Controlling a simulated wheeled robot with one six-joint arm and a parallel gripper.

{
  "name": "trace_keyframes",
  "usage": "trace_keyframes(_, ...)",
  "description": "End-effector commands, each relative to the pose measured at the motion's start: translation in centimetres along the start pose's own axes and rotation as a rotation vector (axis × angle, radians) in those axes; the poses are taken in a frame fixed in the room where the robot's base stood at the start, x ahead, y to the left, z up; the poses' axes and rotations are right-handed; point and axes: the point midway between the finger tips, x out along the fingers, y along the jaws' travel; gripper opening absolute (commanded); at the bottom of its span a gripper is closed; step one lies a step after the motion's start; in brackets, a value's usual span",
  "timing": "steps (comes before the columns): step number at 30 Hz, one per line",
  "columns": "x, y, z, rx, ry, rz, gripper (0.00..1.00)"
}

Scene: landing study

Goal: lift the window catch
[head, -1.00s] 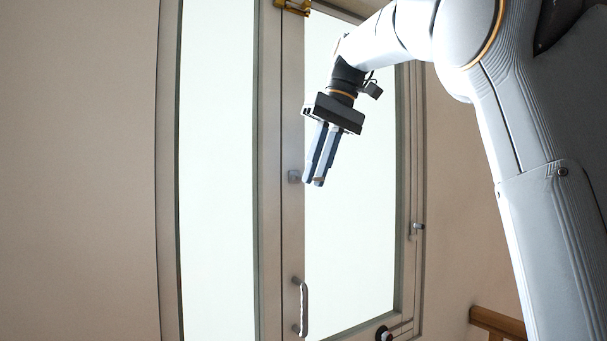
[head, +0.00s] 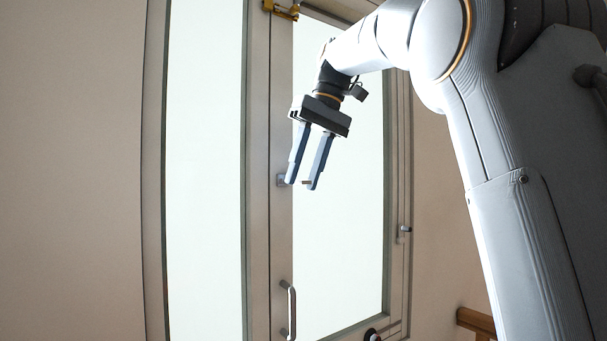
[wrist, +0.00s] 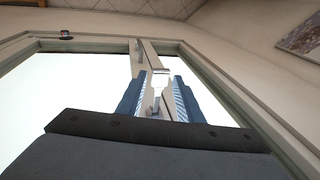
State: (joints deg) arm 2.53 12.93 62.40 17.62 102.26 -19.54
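My gripper (head: 301,185) is open, its two blue-grey fingers apart and pointing down in the head view, in front of the window frame. A small grey metal fitting (head: 280,181), which looks like the window catch, sits on the upright frame bar. The left fingertip overlaps it in the head view. In the wrist view a pale metal lever (wrist: 160,78) shows between the open fingers (wrist: 159,92). I cannot tell if either finger touches it.
A bar handle (head: 289,310) stands out from the same frame bar, lower in the head view. A brass fitting (head: 282,9) is at the top. A small grey knob (head: 405,228) is on the right frame.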

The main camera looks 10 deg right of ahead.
Motion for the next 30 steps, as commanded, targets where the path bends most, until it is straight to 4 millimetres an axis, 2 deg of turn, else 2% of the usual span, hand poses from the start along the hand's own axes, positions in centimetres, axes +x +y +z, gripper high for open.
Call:
trace_keyframes(18,-7.0,0.0,0.0,0.0,0.004,0.001,0.33)
trace_keyframes(30,-7.5,0.0,0.1,0.0,0.005,0.001,0.33)
